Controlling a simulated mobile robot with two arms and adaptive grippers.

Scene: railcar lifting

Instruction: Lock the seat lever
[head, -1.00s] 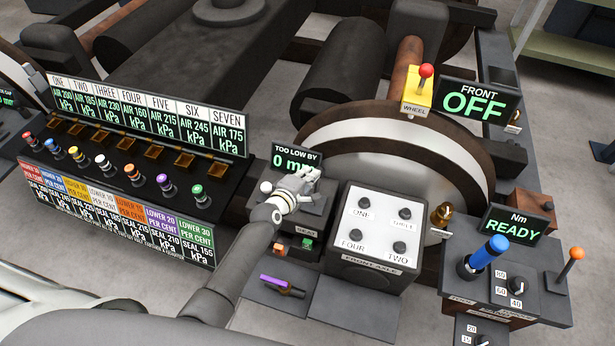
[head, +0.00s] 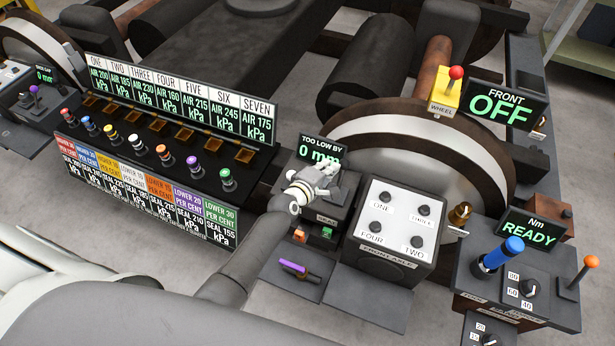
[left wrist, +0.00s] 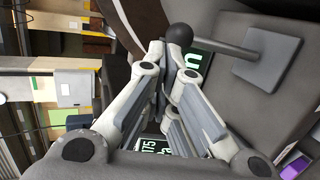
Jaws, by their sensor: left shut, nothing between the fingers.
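The seat lever, a grey rod with a black ball knob (left wrist: 180,34), stands on a grey plate in the left wrist view. In the head view my gripper covers the lever, so its position there cannot be told. My left gripper (head: 326,172) is over the small dark box (head: 345,196) under the "TOO LOW BY 0 mm" display (head: 320,150). In the left wrist view its fingers (left wrist: 178,68) are shut and empty, with their tips close to the knob; contact cannot be told. My right gripper is not in view.
A box with several black knobs (head: 398,222) stands just right of my gripper. In front are a purple-handled lever (head: 294,268) and small orange and green blocks. A long panel of coloured knobs (head: 163,151) is at the left, a blue-handled lever (head: 502,253) at the right.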

